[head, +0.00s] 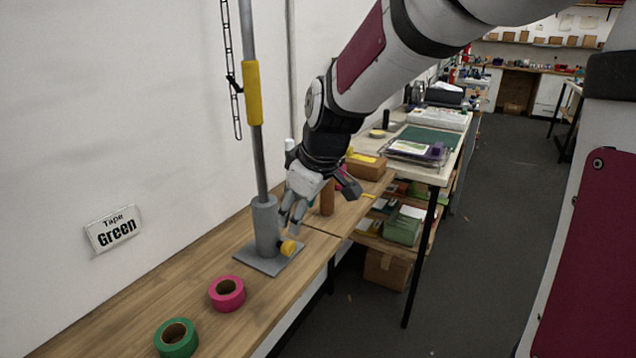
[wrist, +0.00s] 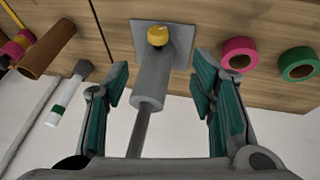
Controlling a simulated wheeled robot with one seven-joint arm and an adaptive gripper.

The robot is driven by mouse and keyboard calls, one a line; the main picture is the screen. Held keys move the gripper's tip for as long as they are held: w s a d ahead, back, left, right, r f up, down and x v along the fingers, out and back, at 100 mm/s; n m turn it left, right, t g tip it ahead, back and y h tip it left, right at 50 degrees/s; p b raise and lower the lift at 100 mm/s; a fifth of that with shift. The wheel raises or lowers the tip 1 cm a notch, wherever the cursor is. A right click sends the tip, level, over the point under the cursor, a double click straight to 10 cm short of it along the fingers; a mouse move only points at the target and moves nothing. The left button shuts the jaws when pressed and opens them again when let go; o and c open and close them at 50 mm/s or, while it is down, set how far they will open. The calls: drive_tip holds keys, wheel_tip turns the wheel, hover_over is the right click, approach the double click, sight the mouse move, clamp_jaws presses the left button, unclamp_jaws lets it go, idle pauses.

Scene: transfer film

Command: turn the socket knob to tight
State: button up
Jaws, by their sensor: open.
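The grey socket (head: 264,228) stands upright on a square base plate on the wooden bench, holding a grey pole with a yellow sleeve. The yellow socket knob (head: 289,247) sticks out low on its side, toward the bench's front edge. My gripper (head: 291,214) is open and empty, just above and beside the knob. In the wrist view, my gripper's (wrist: 160,88) teal pads lie left and right of the socket (wrist: 152,75) in the picture. The knob (wrist: 157,36) shows beyond the fingertips, with no visible contact. Whether it is tight or loose cannot be told.
A pink tape roll (head: 227,293) and a green tape roll (head: 176,338) lie on the bench nearer the camera. A brown cylinder (head: 327,197) stands behind my gripper. A wall sign (head: 115,230) reads "Tape Green". Bench between socket and pink roll is clear.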

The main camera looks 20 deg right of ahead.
drive_tip(key=s+r+m+p, duration=0.3)
drive_tip(key=s+r+p, duration=0.3)
drive_tip(key=s+r, duration=0.5)
drive_tip(key=s, duration=0.2)
drive_tip(key=shift+s+a+r, duration=0.2)
drive_tip(key=shift+s+a, duration=0.15)
drive_tip(key=shift+s, duration=0.05)
drive_tip(key=shift+f, duration=0.1)
